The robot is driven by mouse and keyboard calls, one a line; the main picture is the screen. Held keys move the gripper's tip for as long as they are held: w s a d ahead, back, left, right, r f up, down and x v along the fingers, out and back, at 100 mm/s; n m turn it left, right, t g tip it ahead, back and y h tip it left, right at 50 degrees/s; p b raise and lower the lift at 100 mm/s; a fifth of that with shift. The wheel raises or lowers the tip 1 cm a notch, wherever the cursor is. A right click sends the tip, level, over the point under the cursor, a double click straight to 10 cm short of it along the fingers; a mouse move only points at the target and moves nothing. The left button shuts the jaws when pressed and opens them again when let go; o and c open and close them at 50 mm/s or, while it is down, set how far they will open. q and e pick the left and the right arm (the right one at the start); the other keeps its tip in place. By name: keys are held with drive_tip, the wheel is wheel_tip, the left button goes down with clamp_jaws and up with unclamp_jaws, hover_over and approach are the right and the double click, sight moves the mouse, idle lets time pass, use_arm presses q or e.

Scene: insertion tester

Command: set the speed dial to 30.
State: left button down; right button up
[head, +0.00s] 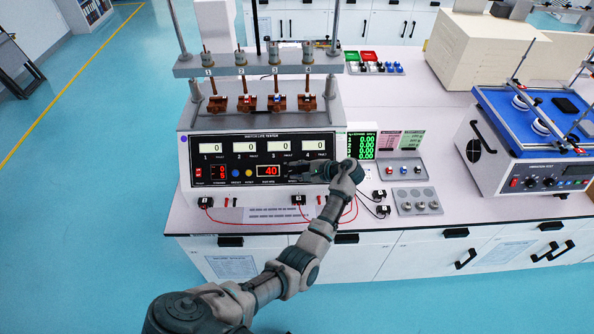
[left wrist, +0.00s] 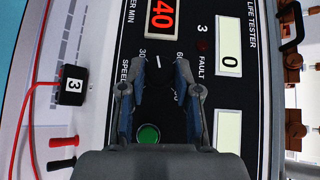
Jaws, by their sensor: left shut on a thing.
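The switch life tester (head: 262,160) stands on the bench with its black front panel facing me. Its red speed display (head: 268,170) reads 40, and shows sideways in the left wrist view (left wrist: 162,20). The dark speed dial (left wrist: 158,70) lies between my left fingers, with a white pointer line and the marks 30 and 60 around it. My left gripper (left wrist: 156,84) is shut on the dial. In the head view my left gripper (head: 300,171) is at the panel's lower right and hides the dial. My right gripper is not in view.
A green button (left wrist: 148,134) sits near the dial. A green-digit meter (head: 362,146) stands right of the tester, and a blue-topped machine (head: 525,120) further right.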

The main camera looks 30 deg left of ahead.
use_arm(q)
drive_tip(key=n+g+h+p, duration=0.1)
drive_tip(key=n+h, duration=0.1)
drive_tip(key=shift+r+n+g, duration=0.15)
drive_tip(key=shift+n+g, duration=0.15)
drive_tip(key=shift+n, duration=0.1)
drive_tip(key=shift+a+n+h+p, duration=0.15)
drive_tip(key=shift+n+h+p, duration=0.55)
drive_tip(key=shift+n+h, duration=0.25)
drive_tip(key=shift+h, duration=0.35)
drive_tip(key=c, duration=0.8)
unclamp_jaws()
drive_tip(key=shift+g, duration=0.3)
drive_tip(key=shift+w+r, duration=0.1)
drive_tip(key=shift+w, duration=0.05)
drive_tip(key=v, duration=1.1)
drive_tip(key=shift+d, duration=0.45)
drive_tip(key=shift+r, duration=0.1)
